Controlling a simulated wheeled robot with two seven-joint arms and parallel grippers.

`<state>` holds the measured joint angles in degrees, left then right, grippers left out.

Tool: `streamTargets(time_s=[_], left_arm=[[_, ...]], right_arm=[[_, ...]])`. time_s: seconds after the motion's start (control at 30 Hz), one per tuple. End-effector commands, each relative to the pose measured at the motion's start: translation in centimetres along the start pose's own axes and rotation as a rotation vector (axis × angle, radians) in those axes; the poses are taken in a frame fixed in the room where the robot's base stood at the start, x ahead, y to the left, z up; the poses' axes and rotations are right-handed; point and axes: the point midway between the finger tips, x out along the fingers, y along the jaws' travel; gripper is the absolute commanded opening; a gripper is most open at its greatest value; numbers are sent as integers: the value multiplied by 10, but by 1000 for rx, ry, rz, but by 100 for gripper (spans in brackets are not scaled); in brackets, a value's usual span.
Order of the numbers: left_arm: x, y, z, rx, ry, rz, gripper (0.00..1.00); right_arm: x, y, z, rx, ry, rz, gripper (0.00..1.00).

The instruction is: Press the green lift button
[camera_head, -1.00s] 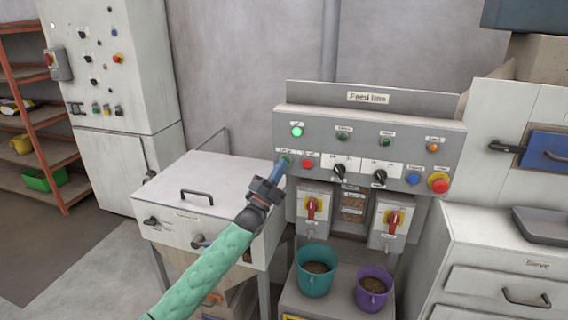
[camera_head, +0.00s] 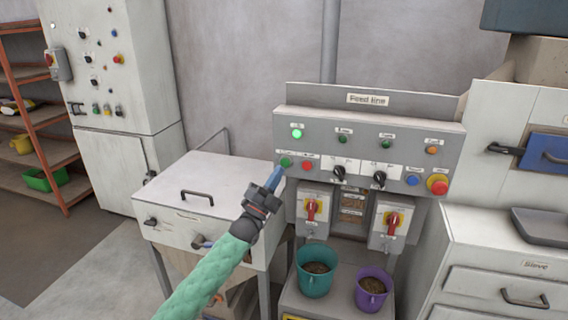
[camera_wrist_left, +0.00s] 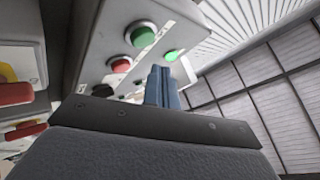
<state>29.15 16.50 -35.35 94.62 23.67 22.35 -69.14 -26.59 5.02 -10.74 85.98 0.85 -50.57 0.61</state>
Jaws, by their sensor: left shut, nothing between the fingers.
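The green button (camera_head: 285,162) is at the left end of the lower row on the grey feed line panel (camera_head: 455,140), beside a red button (camera_head: 307,166). Its label is too small to read. My left gripper (camera_head: 274,178) is shut and empty. Its blue fingertips are just below and left of the green button, apart from it. In the left wrist view, the shut fingers (camera_wrist_left: 163,85) point toward the panel, with the green button (camera_wrist_left: 140,33) and red button (camera_wrist_left: 120,63) beyond them. My right gripper is not in view.
A lit green lamp (camera_head: 297,133) is above the button. Black knobs (camera_head: 339,172), a blue button (camera_head: 413,179) and a red emergency stop (camera_head: 438,184) lie to the right. Below are red-handled switches (camera_head: 311,208) and teal (camera_head: 314,283) and purple (camera_head: 371,292) buckets. A lidded hopper (camera_head: 200,185) stands left.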

Motion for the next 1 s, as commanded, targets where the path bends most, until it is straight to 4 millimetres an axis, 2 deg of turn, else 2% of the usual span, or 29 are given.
streamTargets(time_s=[0.5, 0.87, 1.0], left_arm=[[-27, -20, -20, 0, -1, 1, 0], [-28, -21, -21, -2, 0, 0, 0], [-28, -21, -20, -56, -1, 2, 0]], right_arm=[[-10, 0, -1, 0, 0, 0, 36], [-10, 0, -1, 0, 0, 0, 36], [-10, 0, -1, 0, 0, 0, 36]])
